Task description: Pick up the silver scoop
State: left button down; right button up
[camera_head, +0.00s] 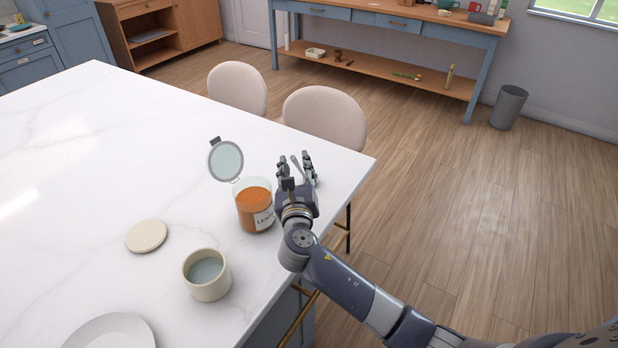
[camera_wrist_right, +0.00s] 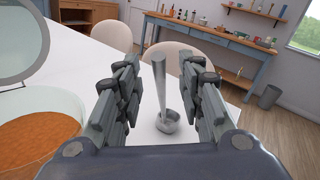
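The silver scoop (camera_wrist_right: 168,122) shows in the right wrist view, with its round bowl low in the picture and its handle reaching up beyond it. In the head view only a thin part of the scoop (camera_head: 297,167) shows between the fingers. My right gripper (camera_head: 296,170) is open at the right edge of the white table. In the wrist view its fingers (camera_wrist_right: 161,82) stand on both sides of the scoop, with gaps on each side. I cannot tell whether the scoop's handle leans or lies flat. My left gripper is not in view.
A glass jar (camera_head: 255,209) of orange contents, its lid (camera_head: 226,160) swung open, stands just left of my right gripper. A cream cup (camera_head: 207,280), a round cream lid (camera_head: 147,236) and a plate (camera_head: 110,335) are nearer. Two chairs (camera_head: 325,116) stand beyond the table (camera_head: 110,150).

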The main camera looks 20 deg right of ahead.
jog(key=shift+x, duration=1.15)
grip_shut()
